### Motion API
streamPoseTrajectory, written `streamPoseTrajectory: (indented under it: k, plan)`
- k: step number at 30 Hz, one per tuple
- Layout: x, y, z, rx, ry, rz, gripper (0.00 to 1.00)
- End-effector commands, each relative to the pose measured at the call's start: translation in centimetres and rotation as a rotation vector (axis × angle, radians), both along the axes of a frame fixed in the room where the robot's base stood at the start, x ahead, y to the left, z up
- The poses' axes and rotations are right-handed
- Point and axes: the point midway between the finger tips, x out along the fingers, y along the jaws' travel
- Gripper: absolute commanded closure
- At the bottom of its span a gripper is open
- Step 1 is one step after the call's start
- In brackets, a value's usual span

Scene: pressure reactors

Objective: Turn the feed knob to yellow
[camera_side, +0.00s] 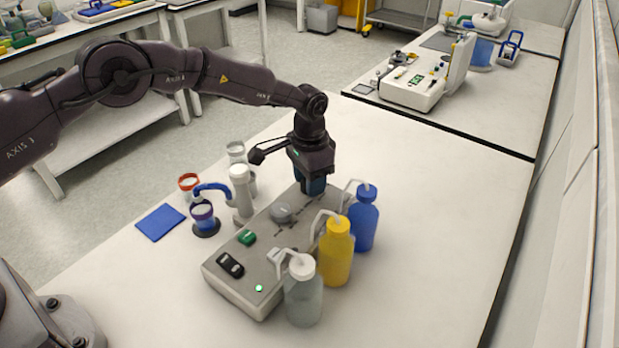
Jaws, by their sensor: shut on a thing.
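The grey reactor base (262,246) stands on the white bench, running from front left to back right. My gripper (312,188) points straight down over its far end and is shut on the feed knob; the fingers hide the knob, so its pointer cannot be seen. Three wash bottles stand along the right side of the base: a clear one (303,296) in front, a yellow one (336,254) in the middle and a blue one (363,220) at the back.
A round grey dial (282,212), a green button (246,237) and a black switch (230,265) are on the base. A white-topped cylinder (241,187), a cup with a blue handle (204,216) and a blue pad (160,222) stand left. The bench's right side is clear.

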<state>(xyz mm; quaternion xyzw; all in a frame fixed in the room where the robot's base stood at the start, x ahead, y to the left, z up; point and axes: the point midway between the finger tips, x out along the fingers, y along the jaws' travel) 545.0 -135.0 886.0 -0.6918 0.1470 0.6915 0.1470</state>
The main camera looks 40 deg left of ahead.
Motion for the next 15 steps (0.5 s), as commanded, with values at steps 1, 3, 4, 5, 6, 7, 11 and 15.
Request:
streamPoseTrajectory:
  k: [1, 3, 4, 5, 6, 7, 11, 15]
  plan:
    - [-0.03, -0.01, 0.13, 0.0, 0.002, -0.013, 0.84]
    - [-0.03, -0.01, 0.14, 0.0, 0.002, -0.03, 0.84]
    - [-0.03, -0.01, 0.14, 0.0, 0.002, -0.036, 0.84]
    - [-0.03, -0.01, 0.14, 0.0, 0.002, -0.04, 0.84]
    - [-0.03, -0.01, 0.14, 0.0, 0.002, -0.045, 0.84]
    - [-0.03, -0.01, 0.14, 0.0, 0.002, -0.048, 0.84]
    - [-0.03, -0.01, 0.15, 0.0, 0.002, -0.054, 0.84]
    - [-0.03, -0.01, 0.15, 0.0, 0.002, -0.054, 0.84]
